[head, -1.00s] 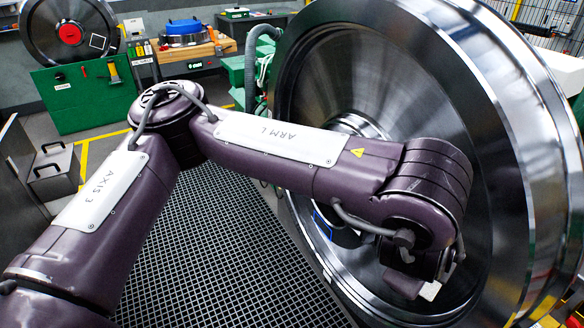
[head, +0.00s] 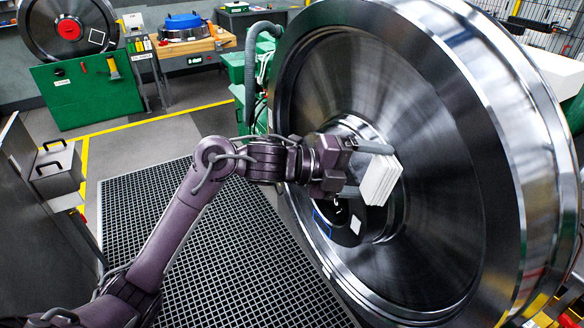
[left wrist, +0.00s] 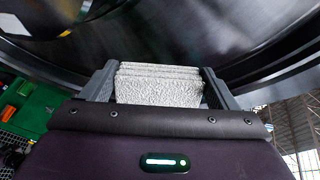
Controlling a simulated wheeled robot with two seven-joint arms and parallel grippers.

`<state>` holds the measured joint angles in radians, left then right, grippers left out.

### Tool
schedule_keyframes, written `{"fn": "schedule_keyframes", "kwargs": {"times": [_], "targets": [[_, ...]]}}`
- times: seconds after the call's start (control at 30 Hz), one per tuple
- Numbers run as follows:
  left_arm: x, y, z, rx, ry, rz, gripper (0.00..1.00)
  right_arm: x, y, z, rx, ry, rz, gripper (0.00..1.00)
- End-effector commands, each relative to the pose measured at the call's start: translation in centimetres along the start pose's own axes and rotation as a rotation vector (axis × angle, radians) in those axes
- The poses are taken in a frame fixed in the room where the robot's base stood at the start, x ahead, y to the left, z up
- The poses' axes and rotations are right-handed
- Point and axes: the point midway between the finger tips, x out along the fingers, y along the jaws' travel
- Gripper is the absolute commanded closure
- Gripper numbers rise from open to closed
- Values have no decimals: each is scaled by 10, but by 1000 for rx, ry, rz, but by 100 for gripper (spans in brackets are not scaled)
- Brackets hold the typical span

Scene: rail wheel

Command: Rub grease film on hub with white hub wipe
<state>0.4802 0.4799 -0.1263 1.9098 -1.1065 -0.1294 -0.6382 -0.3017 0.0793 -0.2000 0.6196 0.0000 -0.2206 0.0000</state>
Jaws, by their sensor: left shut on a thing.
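The white hub wipe (head: 380,180) is a folded pale pad. My left gripper (head: 366,172) is shut on it and holds it in front of the big steel rail wheel's hub (head: 350,225). In the left wrist view the wipe (left wrist: 158,86) sits between the two fingers of the gripper (left wrist: 158,92), with the dark wheel behind it. The hub is partly hidden by the gripper and wipe. I cannot tell whether the wipe touches the hub. No grease film can be made out clearly. My right gripper is not in view.
The large rail wheel (head: 430,190) fills the right side. A dark floor grating (head: 230,260) lies before it. A green stand (head: 85,95) with another wheel and a wooden bench (head: 185,47) stand at the back. A grey cabinet (head: 40,230) is at the left.

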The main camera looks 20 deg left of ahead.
Motion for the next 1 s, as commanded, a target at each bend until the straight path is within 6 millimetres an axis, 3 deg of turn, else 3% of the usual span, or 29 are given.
{"fn": "schedule_keyframes", "kwargs": {"times": [0.1,0.2,0.43,0.63,1.0], "targets": [[-36,28,38,-35,-118,-86,37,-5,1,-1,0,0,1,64],[-66,52,63,-44,-223,-139,37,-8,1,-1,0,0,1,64],[-107,83,89,-39,-358,-199,37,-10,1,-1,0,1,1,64],[-106,85,96,-37,-377,-207,37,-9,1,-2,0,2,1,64],[-71,78,109,-38,-375,-207,37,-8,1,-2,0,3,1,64]]}}
